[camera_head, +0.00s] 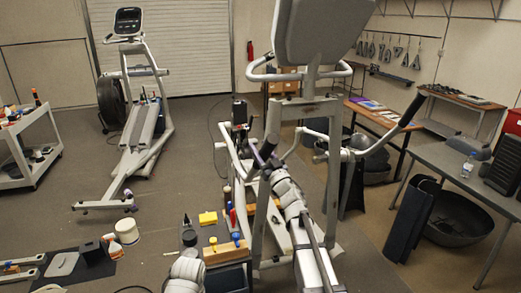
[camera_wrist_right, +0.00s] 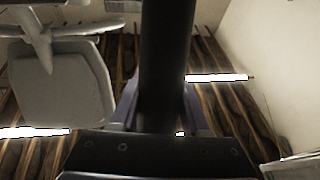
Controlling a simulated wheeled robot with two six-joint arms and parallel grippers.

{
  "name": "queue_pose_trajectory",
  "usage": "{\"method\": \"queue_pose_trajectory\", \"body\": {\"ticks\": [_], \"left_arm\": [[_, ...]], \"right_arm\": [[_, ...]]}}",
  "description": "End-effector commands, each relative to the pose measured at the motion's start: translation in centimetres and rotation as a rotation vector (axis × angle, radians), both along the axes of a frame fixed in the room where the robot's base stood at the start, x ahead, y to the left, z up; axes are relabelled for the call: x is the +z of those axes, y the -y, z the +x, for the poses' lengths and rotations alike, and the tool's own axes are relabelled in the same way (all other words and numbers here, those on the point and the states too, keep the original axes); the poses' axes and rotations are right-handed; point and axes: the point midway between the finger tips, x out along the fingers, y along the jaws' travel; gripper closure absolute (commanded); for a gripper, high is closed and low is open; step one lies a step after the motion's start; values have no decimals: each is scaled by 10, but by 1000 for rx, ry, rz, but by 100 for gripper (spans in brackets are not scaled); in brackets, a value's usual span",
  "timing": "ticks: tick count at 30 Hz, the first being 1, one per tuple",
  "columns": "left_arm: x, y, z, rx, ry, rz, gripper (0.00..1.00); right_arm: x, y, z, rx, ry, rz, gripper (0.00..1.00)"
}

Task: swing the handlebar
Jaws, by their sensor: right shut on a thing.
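The elliptical machine (camera_head: 325,110) stands close in front of me, with a grey console on top. Its moving handlebar on the right side ends in a dark grip (camera_head: 411,110) that points up and right and is free. My right arm reaches up from the bottom, and my right gripper (camera_head: 263,160) is shut on the dark grip of the left handlebar (camera_head: 268,147). In the right wrist view, this dark bar (camera_wrist_right: 165,60) runs upright between the purple-grey jaws. The jaw tips are partly hidden behind the bar. My left gripper is not in view.
A second elliptical (camera_head: 142,120) stands at the back left. A white cart (camera_head: 35,160) is at the left. A grey table (camera_head: 455,170) and a dark basin (camera_head: 460,218) are at the right. Tools, a yellow block (camera_head: 208,218) and a white tub (camera_head: 127,231) lie low near the machine.

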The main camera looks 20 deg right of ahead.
Motion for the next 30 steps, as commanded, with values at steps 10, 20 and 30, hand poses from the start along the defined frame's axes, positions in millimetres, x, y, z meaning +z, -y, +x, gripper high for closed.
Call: {"method": "queue_pose_trajectory", "body": {"ticks": [10, 20, 30], "left_arm": [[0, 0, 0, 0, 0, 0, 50], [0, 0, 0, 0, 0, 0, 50], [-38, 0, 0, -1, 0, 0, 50]], "right_arm": [[0, 0, 0, 0, 0, 0, 100], [0, 0, 0, 0, 0, 0, 100], [-30, 0, -17, 2, 42, -1, 100]]}}
